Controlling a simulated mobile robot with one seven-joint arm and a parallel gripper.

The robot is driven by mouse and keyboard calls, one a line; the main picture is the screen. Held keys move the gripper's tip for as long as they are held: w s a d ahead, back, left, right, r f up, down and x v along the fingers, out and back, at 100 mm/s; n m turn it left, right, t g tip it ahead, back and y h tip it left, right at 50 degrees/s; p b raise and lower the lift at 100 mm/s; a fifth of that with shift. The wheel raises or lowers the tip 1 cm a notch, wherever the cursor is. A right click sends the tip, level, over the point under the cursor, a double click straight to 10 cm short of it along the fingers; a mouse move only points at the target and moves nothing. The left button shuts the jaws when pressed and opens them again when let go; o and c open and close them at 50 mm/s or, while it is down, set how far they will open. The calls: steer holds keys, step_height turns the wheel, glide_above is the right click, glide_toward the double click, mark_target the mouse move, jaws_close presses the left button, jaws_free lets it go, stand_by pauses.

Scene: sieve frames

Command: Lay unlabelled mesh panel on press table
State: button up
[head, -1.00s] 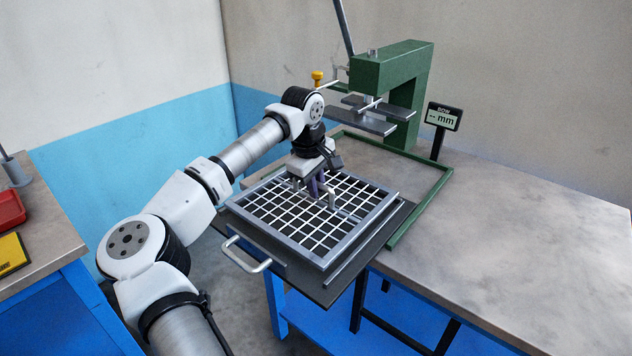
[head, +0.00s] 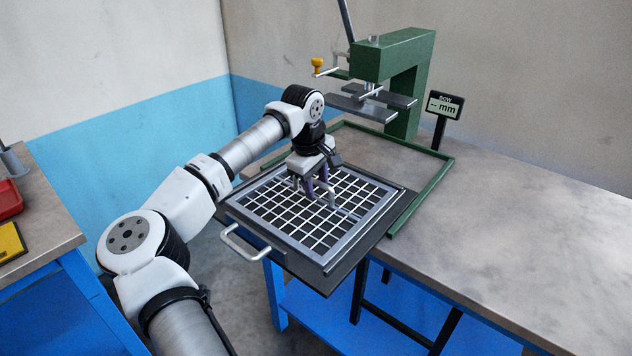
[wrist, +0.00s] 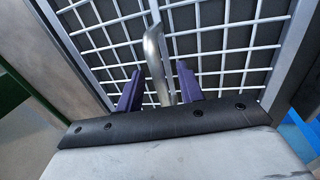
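The mesh panel (head: 273,238) is a grey square frame with a white grid and a metal handle across its middle. No label shows on its visible parts. It lies over a dark sliding table (head: 328,286) with a front pull handle, in front of the green press (head: 404,55). My gripper (head: 320,195) is low over the panel's middle. In the wrist view its two purple fingers (wrist: 158,85) stand on either side of the panel handle (wrist: 156,60), with narrow gaps visible. The fingertips' contact with the handle is partly hidden.
A green rail (head: 425,202) borders the worktop around the press base. A gauge (head: 445,106) reading "-- mm" stands to the right. The worktop at right is clear. A second bench at left holds a red tray (head: 8,200) and a yellow item (head: 10,242).

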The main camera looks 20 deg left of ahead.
steer(key=shift+f, duration=0.1)
step_height(320, 180, up, 14)
steer(key=s+b, duration=0.1)
steer(key=s, duration=0.1)
steer(key=shift+s+a+f+b, duration=0.15)
steer(key=shift+s+a+b, duration=0.15)
steer(key=shift+a, duration=0.15)
steer(key=shift+d, duration=0.1)
